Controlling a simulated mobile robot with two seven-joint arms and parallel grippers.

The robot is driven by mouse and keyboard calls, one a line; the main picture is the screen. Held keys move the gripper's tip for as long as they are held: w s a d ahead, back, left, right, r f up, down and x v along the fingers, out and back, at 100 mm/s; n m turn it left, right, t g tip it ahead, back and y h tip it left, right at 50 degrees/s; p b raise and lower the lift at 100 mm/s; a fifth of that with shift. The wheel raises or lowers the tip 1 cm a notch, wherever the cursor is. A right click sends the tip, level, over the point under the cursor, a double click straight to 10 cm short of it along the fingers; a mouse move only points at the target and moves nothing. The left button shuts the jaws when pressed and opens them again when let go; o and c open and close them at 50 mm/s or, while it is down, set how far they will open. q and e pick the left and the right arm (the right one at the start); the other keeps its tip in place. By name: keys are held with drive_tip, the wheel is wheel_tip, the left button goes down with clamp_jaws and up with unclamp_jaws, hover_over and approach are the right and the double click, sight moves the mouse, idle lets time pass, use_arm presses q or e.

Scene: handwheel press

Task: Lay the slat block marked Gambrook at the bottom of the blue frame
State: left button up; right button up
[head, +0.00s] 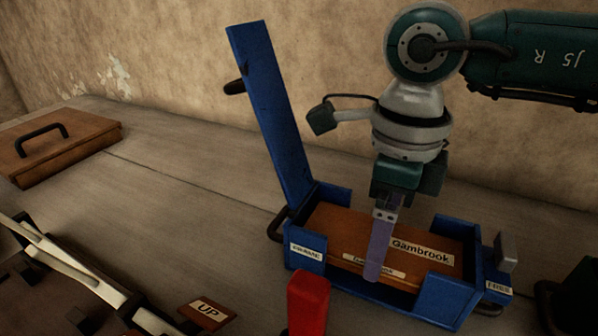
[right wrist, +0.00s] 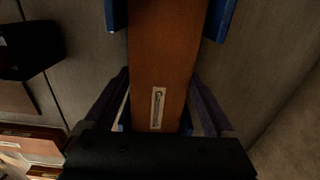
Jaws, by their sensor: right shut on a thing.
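The brown slat block marked Gambrook (head: 425,262) lies lengthwise between the corner posts of the blue frame (head: 443,300), label up, and looks level. A second label shows on its front side. My right gripper (head: 382,245) reaches down from above and is shut across the block's width, one finger on the near side; the far finger is hidden. In the right wrist view the block (right wrist: 162,60) runs between both fingers (right wrist: 158,108). Whether the block touches the frame's floor is hidden. My left gripper is not in view.
A tall blue bar (head: 270,110) stands tilted up at the frame's left end. A latch (head: 505,250) sits at its right end. A red handle (head: 308,300) stands in front. A brown piece marked UP (head: 208,311) and a wooden lid with a handle (head: 65,145) lie left.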

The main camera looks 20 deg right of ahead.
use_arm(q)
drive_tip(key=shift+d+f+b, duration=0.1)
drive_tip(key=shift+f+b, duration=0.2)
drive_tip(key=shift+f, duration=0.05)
use_arm(e)
drive_tip(key=shift+f, duration=0.3)
idle(0.4)
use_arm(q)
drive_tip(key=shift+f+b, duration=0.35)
use_arm(e)
drive_tip(key=shift+f, duration=0.35)
idle(0.3)
drive_tip(key=o, duration=1.3)
drive_tip(key=shift+o, duration=0.2)
